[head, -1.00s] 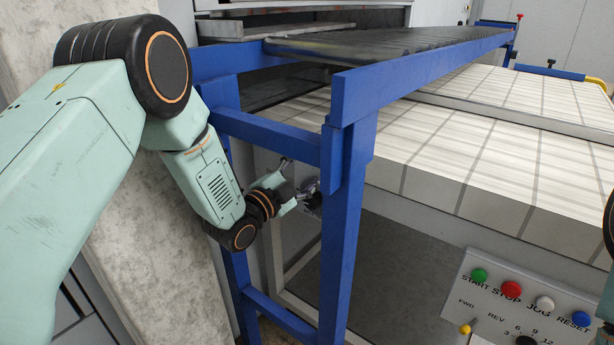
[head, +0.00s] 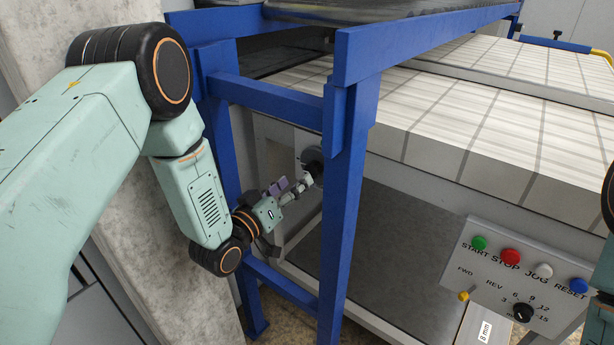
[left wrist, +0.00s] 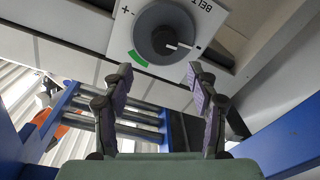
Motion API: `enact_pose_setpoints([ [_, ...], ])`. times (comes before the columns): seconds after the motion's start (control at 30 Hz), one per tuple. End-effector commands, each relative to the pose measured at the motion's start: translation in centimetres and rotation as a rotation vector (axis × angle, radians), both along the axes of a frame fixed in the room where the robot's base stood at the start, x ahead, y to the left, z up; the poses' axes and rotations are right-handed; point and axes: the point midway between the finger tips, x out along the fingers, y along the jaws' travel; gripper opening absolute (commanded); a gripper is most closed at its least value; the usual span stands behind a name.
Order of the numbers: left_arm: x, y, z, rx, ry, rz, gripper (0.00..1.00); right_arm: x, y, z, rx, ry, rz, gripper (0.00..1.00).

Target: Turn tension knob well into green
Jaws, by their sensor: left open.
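The tension knob shows in the left wrist view as a round dark grey dial (left wrist: 163,38) on a white plate (left wrist: 208,22) marked BELT, with plus and minus signs. Its white pointer line points right, towards the minus side. A green arc (left wrist: 138,58) lies at the dial's lower left, away from the pointer. In the head view the knob (head: 311,158) is partly hidden by the blue post. My left gripper (left wrist: 158,78) is open and empty, its fingers apart below the dial in the picture. It also shows in the head view (head: 291,186), short of the knob. My right gripper is out of view.
A blue frame post (head: 345,215) stands just right of my left gripper, and a blue crossbar (head: 265,103) runs above it. A control panel (head: 530,270) with coloured buttons is at lower right. A stone-like column (head: 125,240) stands behind my left arm.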

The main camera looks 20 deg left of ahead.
Motion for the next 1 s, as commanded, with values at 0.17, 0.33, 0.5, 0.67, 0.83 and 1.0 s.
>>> enact_pose_setpoints([
  [0.17,-1.0,0.3,-1.1,-0.192,0.066,0.011,0.59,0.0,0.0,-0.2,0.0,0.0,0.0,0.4],
  [0.33,-0.7,0.1,-1.3,-0.239,0.079,0.012,0.59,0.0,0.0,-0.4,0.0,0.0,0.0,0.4],
  [0.5,1.6,-0.6,-1.3,-0.235,0.076,0.01,0.59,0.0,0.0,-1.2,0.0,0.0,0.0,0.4],
  [0.67,4.0,-1.2,-1.3,-0.235,0.076,0.01,0.59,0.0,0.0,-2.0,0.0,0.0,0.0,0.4],
  [0.83,5.8,-1.7,-1.3,-0.235,0.077,0.011,0.59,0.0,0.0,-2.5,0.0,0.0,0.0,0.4],
  [1.0,6.4,-1.8,-1.2,-0.235,0.079,0.012,0.59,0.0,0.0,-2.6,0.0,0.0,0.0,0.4],
])
